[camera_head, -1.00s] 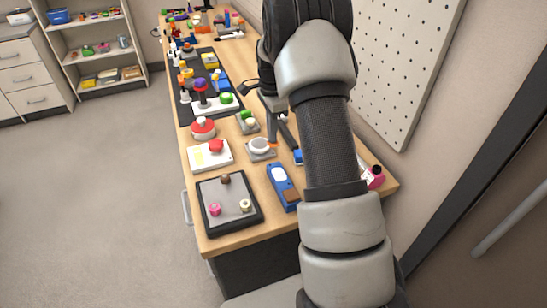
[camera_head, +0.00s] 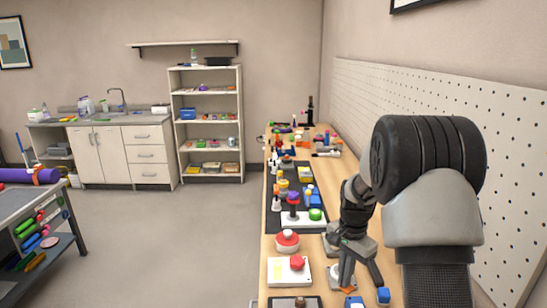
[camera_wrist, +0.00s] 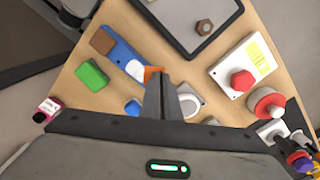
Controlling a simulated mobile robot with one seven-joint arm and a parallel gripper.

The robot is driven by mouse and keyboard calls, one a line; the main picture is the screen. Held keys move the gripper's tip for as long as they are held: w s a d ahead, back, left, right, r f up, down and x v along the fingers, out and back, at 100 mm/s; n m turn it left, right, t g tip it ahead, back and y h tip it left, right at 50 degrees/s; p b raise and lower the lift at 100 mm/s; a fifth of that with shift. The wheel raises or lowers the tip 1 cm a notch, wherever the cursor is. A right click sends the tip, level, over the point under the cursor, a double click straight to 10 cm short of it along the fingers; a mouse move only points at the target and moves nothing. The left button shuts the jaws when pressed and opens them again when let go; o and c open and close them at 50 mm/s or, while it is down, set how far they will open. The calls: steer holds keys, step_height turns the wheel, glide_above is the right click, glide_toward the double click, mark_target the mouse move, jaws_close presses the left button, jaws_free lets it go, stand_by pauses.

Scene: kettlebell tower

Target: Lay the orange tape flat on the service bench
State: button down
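A small orange piece (camera_wrist: 151,74) shows at the tips of my gripper (camera_wrist: 165,82) in the wrist view. It also shows low in the head view (camera_head: 349,290). It may be the orange tape, but most of it is hidden, and I cannot tell whether the fingers hold it. My gripper (camera_head: 358,284) points down over the near part of the wooden bench (camera_head: 262,275), beside a white ring-shaped part (camera_wrist: 188,103). The finger gap is unclear. An orange band (camera_head: 45,176) also wraps a purple roll on a grey table at the far left.
A pegboard (camera_head: 450,120) stands along the right. Shelves (camera_head: 207,125) stand at the back, with open floor on the left.

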steer(key=s+a+n, duration=0.6)
steer(key=s+n, duration=0.3)
steer(key=n, duration=0.1)
steer(key=shift+s+a+f+n, duration=0.2)
steer(key=shift+s+f+n, duration=0.2)
steer(key=shift+f, duration=0.05)
